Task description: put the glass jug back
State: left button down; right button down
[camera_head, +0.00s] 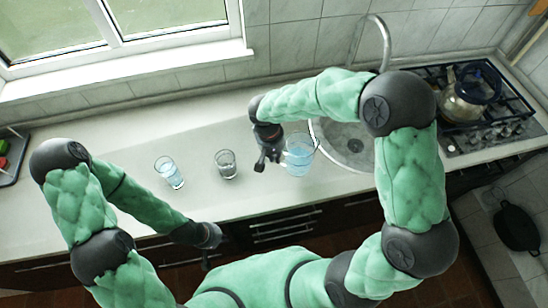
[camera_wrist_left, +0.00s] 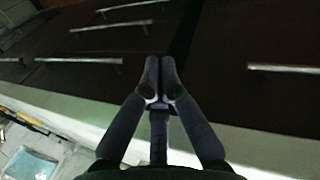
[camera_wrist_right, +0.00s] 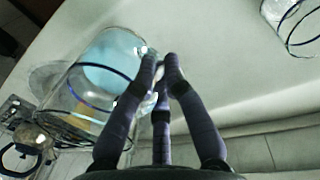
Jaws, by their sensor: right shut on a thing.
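The clear glass jug (camera_head: 300,155), with pale blue water in it, is at the sink's left edge in the head view. My right gripper (camera_head: 266,163) is at its left side, shut on it. In the right wrist view the jug (camera_wrist_right: 92,92) fills the left, and the closed fingertips (camera_wrist_right: 161,62) are at its near side; the handle is hard to make out. I cannot tell whether its base touches the counter. My left gripper (camera_head: 206,264) hangs low before the cabinet fronts. Its fingers (camera_wrist_left: 159,68) are together and empty in the left wrist view.
A tumbler with blue water (camera_head: 169,173) and a second tumbler (camera_head: 226,163) stand left of the jug on the counter (camera_head: 120,130). The sink (camera_head: 350,140) with its tall tap is right. A kettle (camera_head: 466,98) stands on the stove. The counter's left part is clear.

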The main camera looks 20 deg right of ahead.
jog(key=w+f, duration=0.3)
jog(key=f, duration=0.3)
jog(key=shift+w+d+f, duration=0.2)
jog(key=shift+d+f, duration=0.15)
jog(key=shift+f+b, duration=0.2)
jog(key=shift+b, duration=0.2)
jog(key=c, duration=1.3)
grip_release()
jog(key=shift+s, duration=0.1)
jog(key=shift+r, duration=0.1)
jog(key=r, duration=0.4)
jog(key=a+r+p, duration=0.1)
jog(key=r, duration=0.7)
jog(key=shift+a, duration=0.25)
